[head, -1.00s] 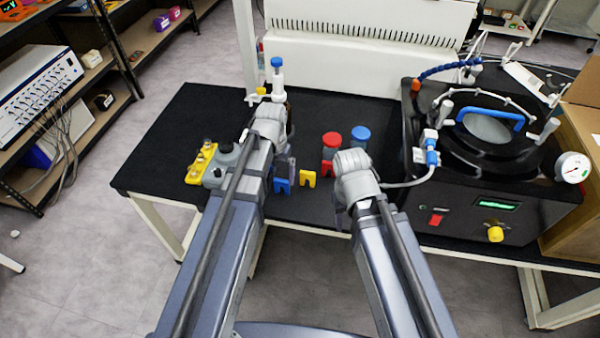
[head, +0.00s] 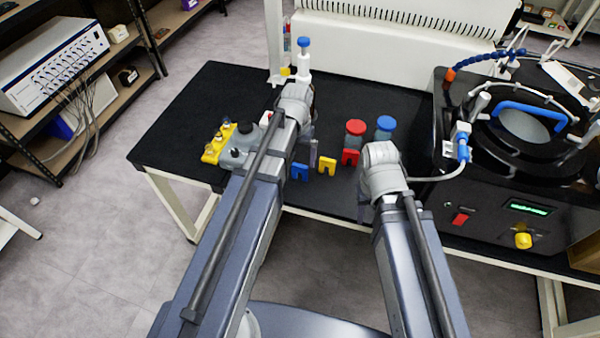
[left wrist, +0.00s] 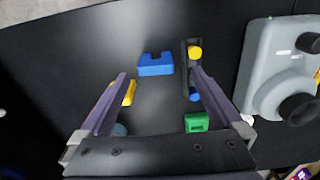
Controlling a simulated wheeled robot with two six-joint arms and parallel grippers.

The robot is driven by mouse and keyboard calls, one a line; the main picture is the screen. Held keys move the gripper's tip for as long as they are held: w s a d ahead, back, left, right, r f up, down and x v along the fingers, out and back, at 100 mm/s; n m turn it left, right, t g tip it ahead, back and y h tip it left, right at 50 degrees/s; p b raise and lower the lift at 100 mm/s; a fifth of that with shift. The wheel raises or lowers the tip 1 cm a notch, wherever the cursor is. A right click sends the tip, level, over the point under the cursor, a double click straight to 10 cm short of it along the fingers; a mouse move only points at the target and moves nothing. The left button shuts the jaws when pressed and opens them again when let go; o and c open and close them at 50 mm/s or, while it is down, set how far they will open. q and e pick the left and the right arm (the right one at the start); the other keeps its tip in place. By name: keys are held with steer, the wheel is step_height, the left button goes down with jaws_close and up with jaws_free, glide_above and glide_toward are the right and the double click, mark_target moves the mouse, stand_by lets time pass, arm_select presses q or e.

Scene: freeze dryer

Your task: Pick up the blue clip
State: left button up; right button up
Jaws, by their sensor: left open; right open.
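The blue clip (head: 299,171) stands on the black table top near its front edge, just right of my left gripper. In the left wrist view the blue clip (left wrist: 155,66) lies just past the fingertips, between their lines. My left gripper (head: 310,150) is open with nothing between its fingers; its two fingers (left wrist: 158,78) show spread in the left wrist view. In the head view it is mostly hidden by its own wrist. My right gripper (head: 366,208) hangs by the table's front edge, mostly hidden behind its wrist.
A yellow clip (head: 327,165) and a red clip (head: 350,157) stand right of the blue one. Red-capped (head: 356,127) and blue-capped (head: 385,123) jars stand behind. A green block (left wrist: 197,122) lies near the right finger. The freeze dryer (head: 490,190) fills the right side.

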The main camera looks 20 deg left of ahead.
mark_target(300, 165)
arm_select(q)
steer(key=f+b, duration=0.4)
steer(key=f, duration=0.1)
steer(key=shift+d+f+b, duration=0.1)
steer(key=shift+d+b, duration=0.2)
steer(key=shift+b, duration=0.1)
steer(key=shift+c, duration=0.2)
steer(key=c, duration=1.4)
